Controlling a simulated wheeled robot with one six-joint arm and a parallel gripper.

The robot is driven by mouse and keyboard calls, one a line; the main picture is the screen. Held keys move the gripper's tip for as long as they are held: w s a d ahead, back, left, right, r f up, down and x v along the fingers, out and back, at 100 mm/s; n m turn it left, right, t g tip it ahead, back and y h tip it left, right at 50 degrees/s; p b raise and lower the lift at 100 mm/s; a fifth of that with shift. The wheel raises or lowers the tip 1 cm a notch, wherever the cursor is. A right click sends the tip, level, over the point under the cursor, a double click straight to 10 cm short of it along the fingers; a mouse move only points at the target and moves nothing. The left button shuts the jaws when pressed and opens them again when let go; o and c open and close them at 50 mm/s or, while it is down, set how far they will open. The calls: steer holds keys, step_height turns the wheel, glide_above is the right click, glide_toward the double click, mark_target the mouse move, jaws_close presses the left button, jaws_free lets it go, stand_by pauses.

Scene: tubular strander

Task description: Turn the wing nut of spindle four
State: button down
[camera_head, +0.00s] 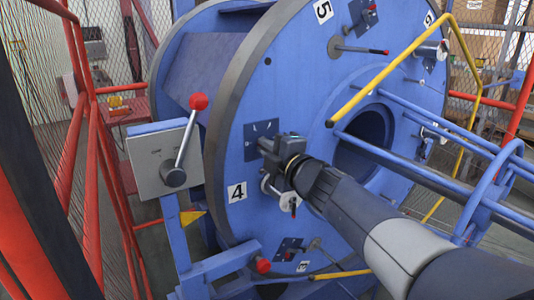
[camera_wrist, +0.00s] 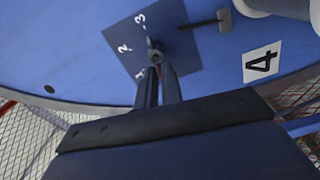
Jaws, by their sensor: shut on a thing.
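My gripper (camera_head: 266,147) reaches the face of the big blue disc (camera_head: 222,150), at the dark blue plate (camera_head: 253,131) above the label 4 (camera_head: 237,192). In the wrist view, my two dark fingers (camera_wrist: 158,85) are close together and shut on the small grey wing nut (camera_wrist: 154,54) of spindle four. The nut sits on the dark plate (camera_wrist: 185,62), which carries white marks, with 2 and 3 readable. The label 4 (camera_wrist: 262,62) is to the right. In the head view my gripper hides the nut.
A grey box (camera_head: 158,165) with a red-knobbed lever (camera_head: 198,102) stands left of the disc. A T-shaped handle (camera_wrist: 222,20) is near the plate. Red railings (camera_head: 92,180) are at the left.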

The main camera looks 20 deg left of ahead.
steer(key=shift+f+n+b, duration=0.15)
steer(key=shift+n+b, duration=0.15)
steer(key=shift+n, duration=0.4)
steer(key=c, duration=1.6)
jaws_free()
steer(key=shift+o, duration=0.2)
steer(key=v, duration=1)
steer(key=shift+s+d+p, duration=0.25)
steer(key=shift+d+p, duration=0.05)
